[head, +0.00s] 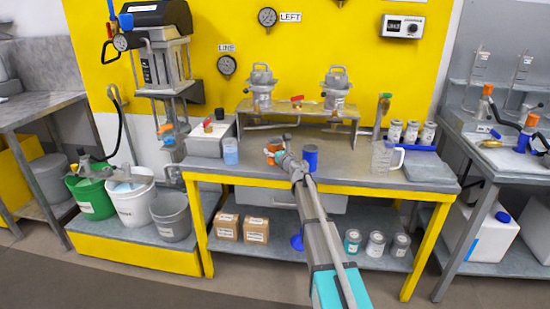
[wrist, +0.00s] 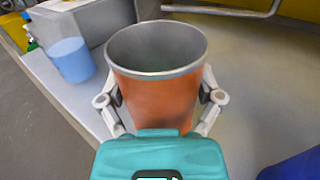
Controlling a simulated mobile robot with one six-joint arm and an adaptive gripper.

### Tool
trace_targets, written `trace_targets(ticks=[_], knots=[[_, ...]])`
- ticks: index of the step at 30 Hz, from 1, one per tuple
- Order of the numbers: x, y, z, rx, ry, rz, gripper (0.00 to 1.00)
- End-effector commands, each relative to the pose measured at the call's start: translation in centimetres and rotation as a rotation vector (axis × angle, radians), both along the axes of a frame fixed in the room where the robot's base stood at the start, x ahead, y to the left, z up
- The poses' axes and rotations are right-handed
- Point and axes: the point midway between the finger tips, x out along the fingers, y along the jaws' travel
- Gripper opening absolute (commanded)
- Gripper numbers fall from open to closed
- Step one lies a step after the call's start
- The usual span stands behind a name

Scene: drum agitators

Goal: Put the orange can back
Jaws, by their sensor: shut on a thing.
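The orange can (wrist: 158,98) is an open-topped metal cup with a grey rim and an orange side. My gripper (wrist: 160,112) has a finger on each side of it and is shut on it. The can looks upright and its inside looks empty. In the head view the can (head: 275,146) shows small and orange above the middle of the grey bench, partly covered by my gripper (head: 278,155). I cannot tell whether its base touches the bench top.
A blue cup (head: 230,151) stands left on the bench (head: 350,178); a dark blue cylinder (head: 310,158) is close right of my arm. A clear jug (head: 385,157) stands further right. A raised shelf (head: 300,109) with two metal pots is behind. Bench space lies between cylinder and jug.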

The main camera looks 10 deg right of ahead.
Motion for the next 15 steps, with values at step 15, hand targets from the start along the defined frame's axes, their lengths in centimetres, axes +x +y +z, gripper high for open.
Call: trace_targets(ticks=[15], knots=[[-0.01, -0.01, -1.65, 0.0, 0.0, 0.0, 0.29]])
